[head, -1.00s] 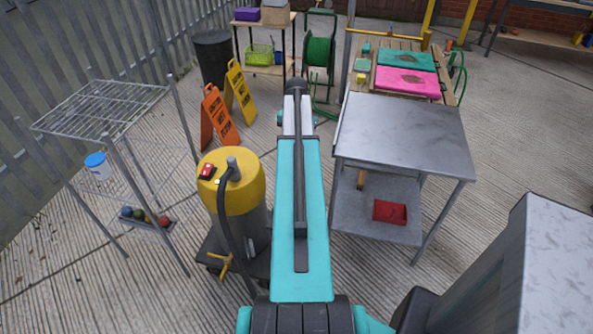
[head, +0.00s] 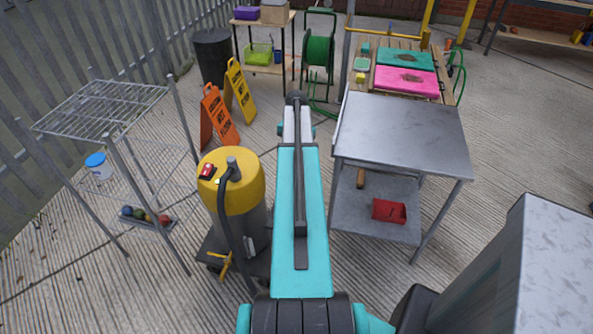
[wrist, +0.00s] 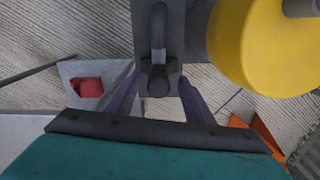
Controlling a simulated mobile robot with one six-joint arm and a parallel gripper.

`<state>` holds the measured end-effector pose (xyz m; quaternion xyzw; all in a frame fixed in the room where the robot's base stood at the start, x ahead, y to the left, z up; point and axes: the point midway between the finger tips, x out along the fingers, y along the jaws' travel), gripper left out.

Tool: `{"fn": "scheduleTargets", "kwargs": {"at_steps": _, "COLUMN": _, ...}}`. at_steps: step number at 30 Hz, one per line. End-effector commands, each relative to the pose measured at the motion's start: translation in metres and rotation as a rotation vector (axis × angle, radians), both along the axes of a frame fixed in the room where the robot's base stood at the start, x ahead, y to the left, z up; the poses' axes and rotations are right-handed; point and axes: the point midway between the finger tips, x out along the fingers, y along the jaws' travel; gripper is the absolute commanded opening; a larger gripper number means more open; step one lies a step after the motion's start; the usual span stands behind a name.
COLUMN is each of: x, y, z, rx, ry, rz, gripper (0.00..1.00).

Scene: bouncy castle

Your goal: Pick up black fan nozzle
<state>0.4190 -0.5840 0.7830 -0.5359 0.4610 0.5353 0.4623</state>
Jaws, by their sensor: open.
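In the wrist view, a dark, pipe-like piece with a round blunt end (wrist: 157,78) shows between my finger tips. It lies over a flat dark grey plate (wrist: 143,30). It looks like the black fan nozzle, but I cannot make out its full shape. My gripper (wrist: 158,88) is open, one purple-grey finger on each side of the piece. I cannot tell how far below the fingers it is. In the head view my own teal arm hides the gripper and this spot.
A yellow-topped machine (head: 232,175) with a black hose stands left of my arm. A metal table (head: 405,130) stands to the right, with a red scoop (head: 389,211) on its lower shelf. A wire rack (head: 100,105) is far left. Caution signs (head: 217,116) stand ahead.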

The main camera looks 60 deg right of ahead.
Motion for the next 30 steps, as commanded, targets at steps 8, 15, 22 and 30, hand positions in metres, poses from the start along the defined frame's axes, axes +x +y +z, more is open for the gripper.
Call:
{"fn": "scheduleTargets", "kwargs": {"at_steps": 8, "x": -0.002, "y": 0.000, "z": -0.024, "rx": 0.001, "ry": 0.000, "rz": 0.000, "gripper": 0.48}}
{"fn": "scheduleTargets", "kwargs": {"at_steps": 15, "x": -0.002, "y": 0.001, "z": -0.041, "rx": 0.000, "ry": 0.000, "rz": 0.001, "gripper": 0.48}}
{"fn": "scheduleTargets", "kwargs": {"at_steps": 22, "x": -0.001, "y": 0.001, "z": -0.043, "rx": -0.001, "ry": 0.000, "rz": 0.001, "gripper": 0.48}}
{"fn": "scheduleTargets", "kwargs": {"at_steps": 30, "x": -0.001, "y": 0.001, "z": -0.043, "rx": -0.001, "ry": 0.000, "rz": 0.002, "gripper": 0.48}}
